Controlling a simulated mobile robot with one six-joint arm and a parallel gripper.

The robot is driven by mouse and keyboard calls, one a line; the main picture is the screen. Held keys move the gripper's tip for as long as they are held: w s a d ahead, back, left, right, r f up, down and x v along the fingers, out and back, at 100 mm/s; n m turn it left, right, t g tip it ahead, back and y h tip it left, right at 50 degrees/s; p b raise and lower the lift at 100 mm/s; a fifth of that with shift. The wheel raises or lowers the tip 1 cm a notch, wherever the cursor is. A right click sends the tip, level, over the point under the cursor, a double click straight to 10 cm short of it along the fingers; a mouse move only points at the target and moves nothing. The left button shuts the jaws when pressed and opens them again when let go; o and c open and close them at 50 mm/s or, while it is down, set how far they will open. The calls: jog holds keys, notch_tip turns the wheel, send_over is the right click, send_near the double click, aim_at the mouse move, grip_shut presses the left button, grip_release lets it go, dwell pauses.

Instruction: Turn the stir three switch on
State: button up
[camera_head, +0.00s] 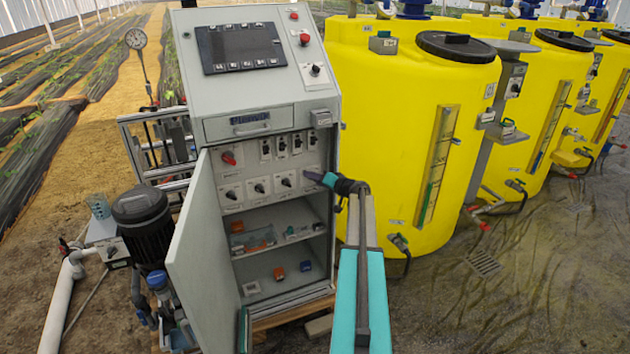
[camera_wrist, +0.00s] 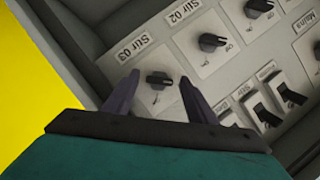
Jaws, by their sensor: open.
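The stir three switch (camera_wrist: 160,82) is a small black rotary knob on a white plate labelled "Stir 03" in the wrist view. That view shows the panel turned nearly upside down. My gripper (camera_wrist: 160,76) is open, with one dark finger on each side of the knob. I cannot tell whether the fingers touch it. The on and off marks by this knob are too small to read. In the head view my gripper (camera_head: 318,178) is at the right end of the lower knob row in the open cabinet (camera_head: 262,135). It hides the rightmost knob there.
The Stir 02 knob (camera_wrist: 211,42) is beside the stir three switch, with another knob (camera_wrist: 260,5) beyond. Black rocker switches (camera_wrist: 268,115) are close by. The cabinet door (camera_head: 203,255) stands open at left. A yellow tank (camera_head: 395,130) stands close on the right.

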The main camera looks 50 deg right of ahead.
jog(key=c, duration=1.1)
jog(key=shift+o, duration=0.2)
jog(key=shift+s+a, duration=0.1)
jog(key=shift+a, duration=0.1)
jog(key=shift+d, duration=0.2)
